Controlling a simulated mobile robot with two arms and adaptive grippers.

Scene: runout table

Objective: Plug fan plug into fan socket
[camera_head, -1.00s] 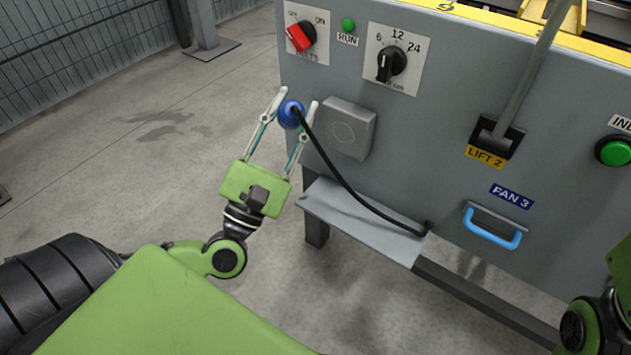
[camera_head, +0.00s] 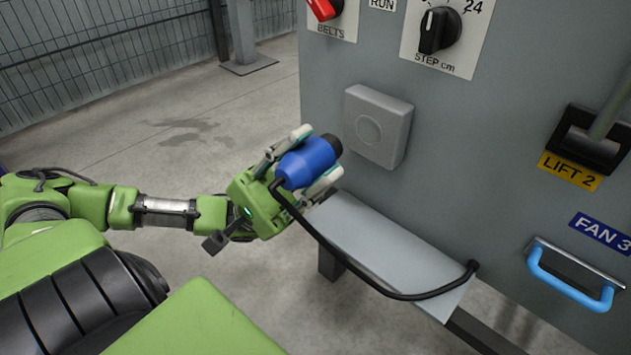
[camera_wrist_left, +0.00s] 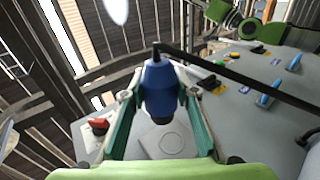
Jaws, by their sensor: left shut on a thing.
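The fan plug (camera_head: 304,163) is a blue cylinder with a dark front end and a black cable (camera_head: 345,262) at its back. My left gripper (camera_head: 309,158) is shut on it, and the plug points right and slightly up, toward the panel. The fan socket (camera_head: 378,125) is a grey square box with a round mark on its closed-looking face. The plug is apart from it, to its left. In the left wrist view the blue plug (camera_wrist_left: 158,88) sits between the fingers, and the socket box (camera_wrist_left: 166,141) shows below it. My right gripper is out of view.
A grey shelf (camera_head: 385,240) juts out below the socket, and the cable runs over it to its right end. A blue handle (camera_head: 570,280) under the FAN 3 label, a black step knob (camera_head: 438,30) and a lift lever (camera_head: 590,140) are on the panel.

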